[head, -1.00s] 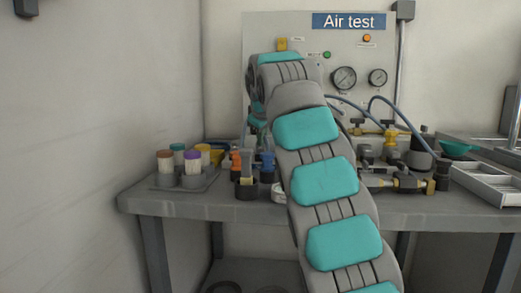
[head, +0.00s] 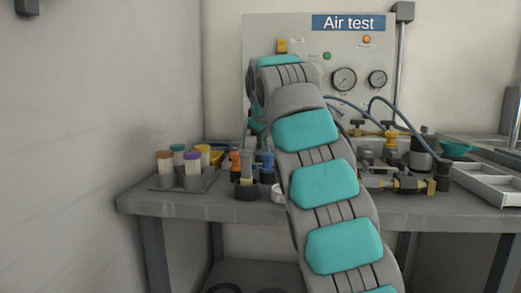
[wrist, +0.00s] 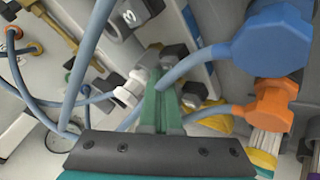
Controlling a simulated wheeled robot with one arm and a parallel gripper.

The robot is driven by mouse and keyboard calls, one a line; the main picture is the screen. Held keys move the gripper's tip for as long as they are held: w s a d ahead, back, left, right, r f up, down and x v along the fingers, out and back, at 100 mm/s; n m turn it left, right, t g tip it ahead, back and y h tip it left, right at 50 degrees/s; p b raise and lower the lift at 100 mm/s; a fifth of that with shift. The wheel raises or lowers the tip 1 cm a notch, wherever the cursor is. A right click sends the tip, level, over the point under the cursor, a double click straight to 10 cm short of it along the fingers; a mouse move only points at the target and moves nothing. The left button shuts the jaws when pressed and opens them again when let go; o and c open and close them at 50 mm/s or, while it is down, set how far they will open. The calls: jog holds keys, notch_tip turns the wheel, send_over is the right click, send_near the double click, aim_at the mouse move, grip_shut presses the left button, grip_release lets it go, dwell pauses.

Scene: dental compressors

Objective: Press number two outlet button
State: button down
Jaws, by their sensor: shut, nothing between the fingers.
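My gripper (wrist: 164,88) shows in the wrist view with its green fingers together and empty. Its tips are close to a white fitting (wrist: 130,90) and dark square blocks (wrist: 175,55), but I cannot tell whether they touch. A dark part with pale marks (wrist: 131,14) is beyond, at the top. I cannot make out which part is the number two outlet button. In the head view, my arm hides the gripper and part of the Air test panel (head: 420,75); a green button (head: 327,56) and an orange button (head: 367,39) show on the panel.
Blue hoses (wrist: 84,60) cross the left of the wrist view. A blue connector (wrist: 272,40) and an orange connector (wrist: 268,103) are close on the right. The bench (head: 440,213) holds brush pots, valves (head: 395,181) and a white tray (head: 485,182).

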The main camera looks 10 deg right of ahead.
aim_at(262, 151)
jog(key=shift+r+p, duration=0.75)
jog(key=shift+r, duration=0.1)
notch_tip(262, 151, up, 5)
jog(key=p, duration=0.5)
jog(key=shift+r, duration=0.1)
jog(key=shift+d, duration=0.1)
dwell(1.1)
